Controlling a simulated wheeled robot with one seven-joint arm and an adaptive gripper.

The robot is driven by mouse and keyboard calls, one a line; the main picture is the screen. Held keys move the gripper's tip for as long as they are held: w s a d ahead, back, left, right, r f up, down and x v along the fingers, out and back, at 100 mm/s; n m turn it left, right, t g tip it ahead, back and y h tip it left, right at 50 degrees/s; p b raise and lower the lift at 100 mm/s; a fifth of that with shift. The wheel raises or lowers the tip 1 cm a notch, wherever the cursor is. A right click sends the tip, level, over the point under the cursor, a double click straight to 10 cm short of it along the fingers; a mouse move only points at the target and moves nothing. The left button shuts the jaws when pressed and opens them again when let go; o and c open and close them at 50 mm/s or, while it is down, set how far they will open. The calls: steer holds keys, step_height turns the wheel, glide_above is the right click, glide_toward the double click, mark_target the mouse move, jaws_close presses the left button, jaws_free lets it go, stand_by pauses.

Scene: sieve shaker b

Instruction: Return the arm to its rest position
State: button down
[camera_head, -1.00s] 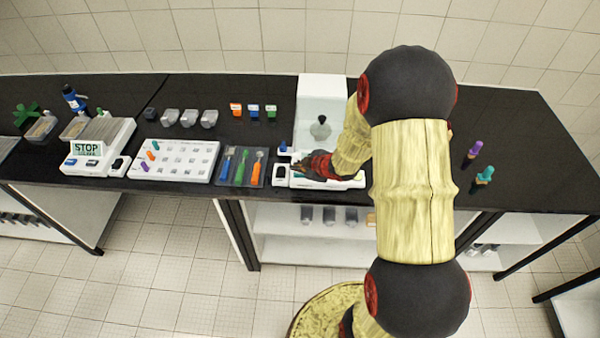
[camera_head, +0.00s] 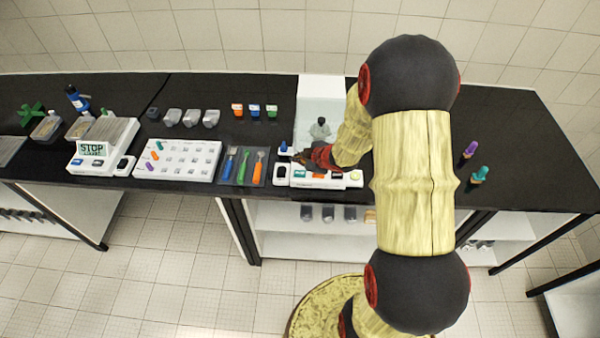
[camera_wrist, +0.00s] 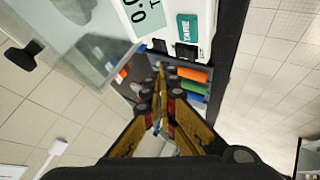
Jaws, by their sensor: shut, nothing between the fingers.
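My gripper (camera_head: 298,157) is above the front panel of the white balance (camera_head: 322,85), its fingers pointing left in the head view. In the wrist view my gripper (camera_wrist: 163,75) is shut and empty, with its fingertips close together. The wrist view shows the balance's display and its TARE key (camera_wrist: 188,28) beside the fingers. My arm is bent over the right half of the bench and hides part of the balance. I cannot tell the exact gap between fingertips and panel.
Left of the balance are a tool mat (camera_head: 243,180) with several tools, a white sample tray (camera_head: 177,174) and a device reading STOP (camera_head: 92,149). Purple (camera_head: 470,149) and teal (camera_head: 480,174) capped items stand at right. A clear glass shield (camera_wrist: 75,40) is near the fingers.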

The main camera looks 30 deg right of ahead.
stand_by(0.4)
steer(key=s+d+f+m+g, duration=0.1)
steer(key=s+d+f+m+h, duration=0.1)
steer(key=s, duration=0.1)
steer(key=s+d+f+g, duration=0.1)
steer(key=s+f, duration=0.1)
steer(key=shift+d+m+g+h, duration=0.3)
steer(key=shift+m+h, duration=0.1)
steer(key=s+d+r+m+g+h+b, duration=0.25)
steer(key=s+r+m+g, duration=0.2)
steer(key=s, duration=0.45)
steer(key=s+a+r+m+t+y+b, duration=0.1)
steer(key=s+a+r+b, duration=0.4)
steer(key=a, duration=0.6)
steer(key=s+a+r+m+t+y+b, duration=0.2)
steer(key=s+a+r+b, duration=0.3)
steer(key=s+a+r, duration=0.3)
step_height(320, 180, up, 2)
steer(key=a, duration=0.2)
steer(key=shift+s+a, duration=0.15)
steer(key=shift+a, duration=0.25)
steer(key=shift+t, duration=0.25)
